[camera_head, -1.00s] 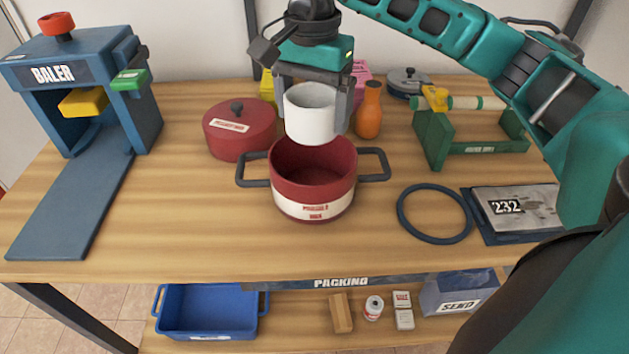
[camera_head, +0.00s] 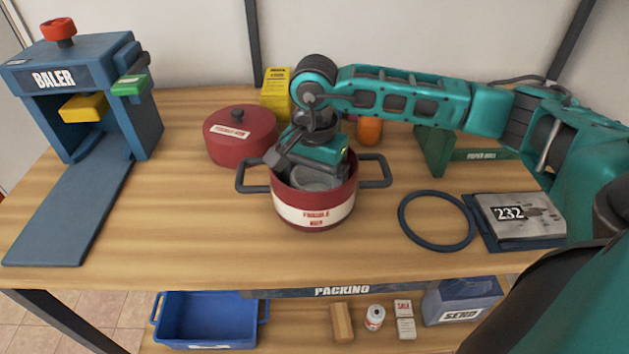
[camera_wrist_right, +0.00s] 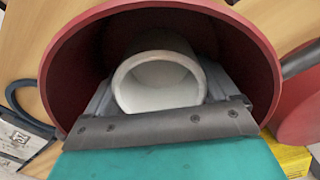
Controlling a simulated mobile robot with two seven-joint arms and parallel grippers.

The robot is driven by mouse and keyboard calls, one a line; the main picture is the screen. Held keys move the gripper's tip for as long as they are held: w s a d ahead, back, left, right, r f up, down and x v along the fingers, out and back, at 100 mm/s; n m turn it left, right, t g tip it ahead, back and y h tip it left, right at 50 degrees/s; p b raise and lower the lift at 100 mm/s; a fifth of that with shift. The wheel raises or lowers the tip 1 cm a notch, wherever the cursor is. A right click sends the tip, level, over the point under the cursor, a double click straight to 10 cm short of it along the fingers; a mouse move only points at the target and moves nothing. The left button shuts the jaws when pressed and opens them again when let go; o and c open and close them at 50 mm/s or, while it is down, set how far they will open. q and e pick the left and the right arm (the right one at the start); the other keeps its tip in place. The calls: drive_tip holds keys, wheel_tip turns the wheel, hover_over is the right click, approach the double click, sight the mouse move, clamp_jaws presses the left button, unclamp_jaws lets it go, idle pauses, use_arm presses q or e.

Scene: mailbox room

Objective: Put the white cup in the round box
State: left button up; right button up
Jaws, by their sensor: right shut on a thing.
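The round box (camera_head: 314,213) is a red pot-like container with two dark handles and a white label, standing on the table. My right gripper (camera_head: 318,172) reaches down inside it from above. The gripper is shut on the white cup (camera_wrist_right: 160,82), which is inside the red walls in the right wrist view. In the head view the cup (camera_head: 316,180) is mostly hidden by the gripper and the rim. I cannot tell whether the cup touches the bottom. My left gripper does not show.
A red lidded pot (camera_head: 240,137) stands behind left of the box. A yellow carton (camera_head: 276,90) and orange bottle (camera_head: 369,131) are behind. A dark ring (camera_head: 436,219) and a 232 parcel (camera_head: 518,219) lie at right. The blue baler (camera_head: 80,90) stands left.

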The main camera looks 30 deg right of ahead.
drive_tip(key=o, duration=0.6)
drive_tip(key=shift+f, duration=0.15)
drive_tip(key=shift+o, duration=0.9)
drive_tip(key=shift+r, duration=0.25)
wheel_tip(320, 180, up, 12)
